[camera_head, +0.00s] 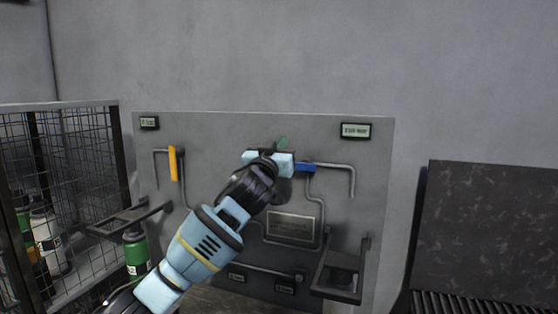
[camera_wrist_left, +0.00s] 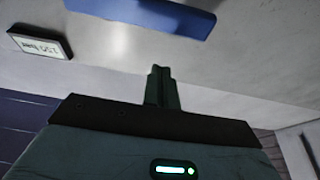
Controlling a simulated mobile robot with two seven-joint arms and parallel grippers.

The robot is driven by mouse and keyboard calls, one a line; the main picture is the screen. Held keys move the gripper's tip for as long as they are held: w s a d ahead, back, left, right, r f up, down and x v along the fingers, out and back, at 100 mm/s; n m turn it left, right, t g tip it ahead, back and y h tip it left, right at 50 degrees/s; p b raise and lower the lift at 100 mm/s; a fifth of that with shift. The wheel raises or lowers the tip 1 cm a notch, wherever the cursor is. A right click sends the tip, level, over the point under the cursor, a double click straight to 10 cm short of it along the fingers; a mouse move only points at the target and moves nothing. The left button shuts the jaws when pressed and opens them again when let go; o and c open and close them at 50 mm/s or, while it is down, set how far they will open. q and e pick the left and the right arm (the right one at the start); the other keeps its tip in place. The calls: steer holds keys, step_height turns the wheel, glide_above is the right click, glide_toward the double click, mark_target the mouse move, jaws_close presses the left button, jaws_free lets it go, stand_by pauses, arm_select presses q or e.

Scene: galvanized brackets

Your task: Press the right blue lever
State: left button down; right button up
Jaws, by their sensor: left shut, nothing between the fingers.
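The blue lever (camera_head: 306,167) is on the right part of the grey wall panel, lying roughly level at the end of a grey pipe. Its left part is hidden behind my gripper in the head view. In the left wrist view, the blue lever (camera_wrist_left: 150,14) crosses the top edge, partly cut off, beyond the fingertips. My left gripper (camera_head: 282,141) is just left of and slightly above the lever's visible part. Its dark green fingers (camera_wrist_left: 162,88) are shut with nothing between them, and a gap shows between them and the lever. My right gripper is not in view.
A yellow lever (camera_head: 173,163) stands upright on the panel's left. Small displays (camera_head: 356,131) sit at its upper corners. Bracket shelves (camera_head: 340,282) jut out lower down. A mesh cage (camera_head: 75,190) with bottles is at left, and a dark machine (camera_head: 490,230) at right.

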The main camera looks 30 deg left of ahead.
arm_select(q)
steer(key=shift+f, duration=2)
